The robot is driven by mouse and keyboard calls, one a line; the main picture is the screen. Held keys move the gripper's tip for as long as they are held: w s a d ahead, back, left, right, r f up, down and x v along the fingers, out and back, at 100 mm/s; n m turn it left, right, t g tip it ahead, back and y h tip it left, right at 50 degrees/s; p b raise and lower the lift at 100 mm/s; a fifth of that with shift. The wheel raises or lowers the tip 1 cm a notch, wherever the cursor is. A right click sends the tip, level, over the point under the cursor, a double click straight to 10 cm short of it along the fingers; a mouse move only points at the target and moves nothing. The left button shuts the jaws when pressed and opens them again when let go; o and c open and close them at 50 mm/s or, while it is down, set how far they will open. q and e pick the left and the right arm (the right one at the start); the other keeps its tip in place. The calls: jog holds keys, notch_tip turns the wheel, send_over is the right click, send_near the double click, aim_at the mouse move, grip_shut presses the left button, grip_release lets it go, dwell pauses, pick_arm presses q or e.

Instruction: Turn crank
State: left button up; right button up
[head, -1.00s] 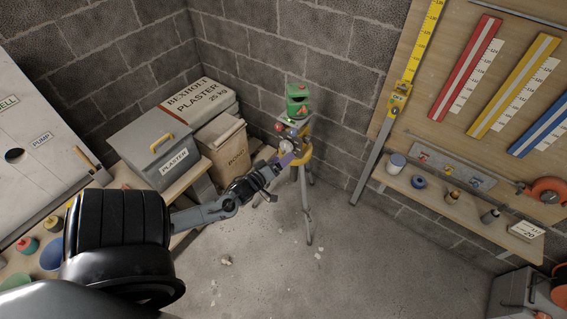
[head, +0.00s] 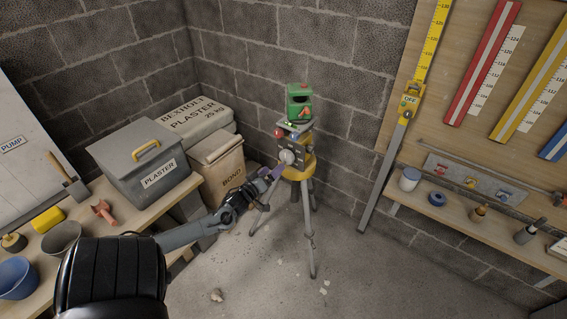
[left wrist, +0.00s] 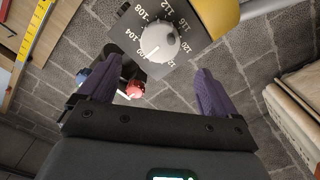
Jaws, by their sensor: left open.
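A tripod-mounted device (head: 300,128) stands in the room's corner, with a green top and a yellow base. A pale round knob (head: 287,157) is on its dark front. In the left wrist view the knob (left wrist: 159,42) sits on a numbered dial plate (left wrist: 186,22). A red ball (head: 279,132) is at the device's side; it also shows in the left wrist view (left wrist: 135,90). Whether it belongs to a crank is unclear. My left gripper (head: 271,172) is open and empty, just short of the knob. Its purple fingers (left wrist: 153,75) stand apart below the dial. My right gripper is not in view.
A shelf (head: 440,206) with small items and a yellow level (head: 411,103) are at right. Floor around the tripod legs (head: 309,235) is mostly clear.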

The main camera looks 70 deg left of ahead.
aim_at(285, 158)
pick_arm(q)
jog(key=b+x, duration=0.3)
jog(key=x, duration=0.4)
jog(key=shift+w+a, duration=0.15)
jog(key=shift+w, duration=0.1)
jog(key=shift+w+a, duration=0.25)
jog(key=shift+w, duration=0.15)
jog(key=shift+c, duration=0.4)
jog(key=c, duration=0.9)
jog(key=shift+r, duration=0.1)
jog(key=shift+c, duration=0.3)
